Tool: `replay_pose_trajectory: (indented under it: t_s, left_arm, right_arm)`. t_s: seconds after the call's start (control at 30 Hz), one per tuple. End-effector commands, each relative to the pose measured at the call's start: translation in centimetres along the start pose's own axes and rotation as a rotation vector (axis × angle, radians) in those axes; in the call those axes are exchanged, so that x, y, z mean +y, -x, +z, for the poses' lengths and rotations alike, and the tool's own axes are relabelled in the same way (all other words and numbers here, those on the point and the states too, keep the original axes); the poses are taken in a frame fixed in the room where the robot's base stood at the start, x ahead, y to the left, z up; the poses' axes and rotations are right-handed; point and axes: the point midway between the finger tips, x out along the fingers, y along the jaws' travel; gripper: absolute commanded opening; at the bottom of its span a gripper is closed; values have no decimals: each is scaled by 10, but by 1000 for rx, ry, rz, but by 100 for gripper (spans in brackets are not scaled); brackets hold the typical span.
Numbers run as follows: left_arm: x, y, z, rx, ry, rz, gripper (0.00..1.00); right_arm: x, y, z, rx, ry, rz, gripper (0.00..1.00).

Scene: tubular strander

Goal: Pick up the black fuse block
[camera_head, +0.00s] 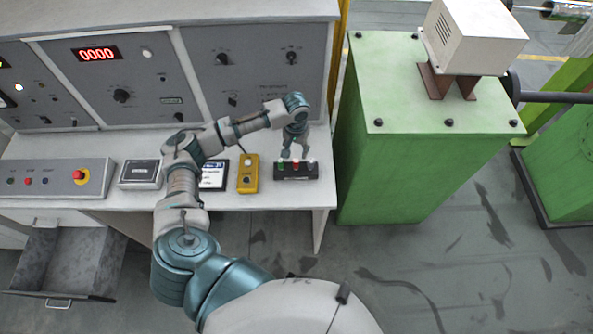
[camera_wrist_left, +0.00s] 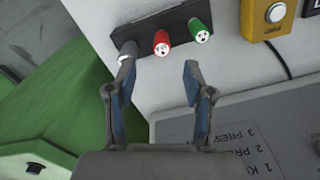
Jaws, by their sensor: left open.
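The black fuse block (camera_head: 296,173) lies on the white desk near its right front corner. It carries green, red and grey-white fuses on top. In the left wrist view the block (camera_wrist_left: 146,38) shows at the top, with its red (camera_wrist_left: 161,43) and green (camera_wrist_left: 201,31) fuses facing me. My left gripper (camera_head: 296,154) points down just above and behind the block. In the wrist view my left gripper (camera_wrist_left: 156,75) is open, with nothing between its fingers. One finger overlaps the grey-white fuse; I cannot tell whether they touch. My right gripper is not in view.
A yellow button box (camera_head: 248,174) stands left of the block, beside a dark-framed screen (camera_head: 214,175). The grey control cabinet (camera_head: 262,70) rises behind the desk. A green machine block (camera_head: 440,105) stands to the right. A drawer (camera_head: 72,262) is open at lower left.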

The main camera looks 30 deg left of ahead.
Motion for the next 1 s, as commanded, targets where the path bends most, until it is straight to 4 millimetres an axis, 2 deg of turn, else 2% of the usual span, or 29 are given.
replay_pose_trajectory:
  t_s: [0.1,0.37,0.6,0.7,0.9,0.97,1.0]
  left_arm:
    - [0,-20,0,-1,0,0,52]
    - [0,-42,-2,1,-2,-1,52]
    - [0,-78,-4,1,-2,-1,52]
    - [0,-84,-4,2,-3,0,52]
    - [-1,-85,-4,2,-3,1,52]
    - [-1,-85,-4,2,-3,1,40]
    - [-1,-85,-4,2,-3,1,30]
  right_arm:
    - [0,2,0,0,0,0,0]
    - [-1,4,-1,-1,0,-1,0]
    - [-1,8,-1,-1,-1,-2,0]
    - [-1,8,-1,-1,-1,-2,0]
    - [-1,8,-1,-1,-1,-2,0]
    - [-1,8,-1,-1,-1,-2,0]
    - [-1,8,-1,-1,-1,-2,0]
